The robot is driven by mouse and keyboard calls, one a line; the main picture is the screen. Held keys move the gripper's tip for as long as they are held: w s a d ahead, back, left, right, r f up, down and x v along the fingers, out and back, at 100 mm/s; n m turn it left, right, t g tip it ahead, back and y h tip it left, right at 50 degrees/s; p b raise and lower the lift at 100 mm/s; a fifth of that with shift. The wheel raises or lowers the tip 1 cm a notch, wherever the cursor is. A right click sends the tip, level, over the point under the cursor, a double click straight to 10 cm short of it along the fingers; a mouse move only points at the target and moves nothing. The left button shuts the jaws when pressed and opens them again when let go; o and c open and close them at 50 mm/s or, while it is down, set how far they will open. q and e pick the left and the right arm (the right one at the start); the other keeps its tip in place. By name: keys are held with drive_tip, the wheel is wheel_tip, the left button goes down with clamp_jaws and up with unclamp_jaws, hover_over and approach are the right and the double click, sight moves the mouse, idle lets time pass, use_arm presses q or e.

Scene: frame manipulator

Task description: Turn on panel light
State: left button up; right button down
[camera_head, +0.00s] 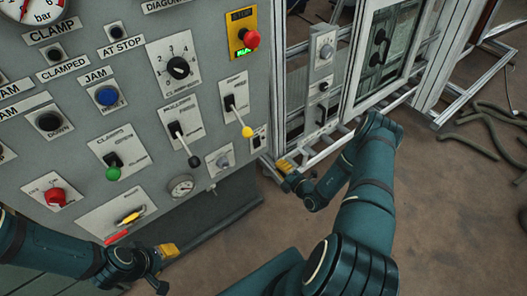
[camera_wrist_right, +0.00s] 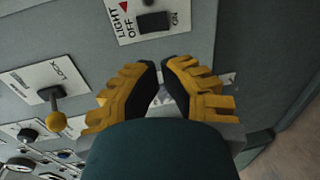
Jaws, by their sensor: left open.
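The panel light switch is a black rocker (camera_wrist_right: 154,22) on a white plate marked LIGHT, OFF and ON, at the top of the right wrist view. In the head view its small plate (camera_head: 258,138) sits at the panel's lower right edge. My right gripper (camera_wrist_right: 160,64) has its yellow-and-black fingertips drawn together, with nothing seen between them, just below the switch plate in the wrist view. In the head view my right gripper (camera_head: 284,167) is just below and right of the switch; contact cannot be told. My left gripper (camera_head: 168,266) is open and empty below the panel's lower left.
A yellow-knobbed lever (camera_head: 238,115) stands left of the switch; it also shows in the wrist view (camera_wrist_right: 55,121). A metal frame (camera_head: 345,60) stands to the right.

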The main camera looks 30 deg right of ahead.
sight(257, 146)
use_arm(q)
drive_tip(key=shift+s+f+b, duration=0.2)
drive_tip(key=shift+f+b, duration=0.6)
drive_tip(key=shift+f, duration=0.05)
use_arm(e)
drive_tip(key=w, duration=0.4)
drive_tip(key=w+f, duration=0.1)
drive_tip(key=w, duration=0.4)
drive_tip(key=w+a+f, duration=0.1)
drive_tip(key=w, duration=0.3)
drive_tip(key=shift+w, duration=0.4)
use_arm(q)
drive_tip(key=shift+d, duration=0.1)
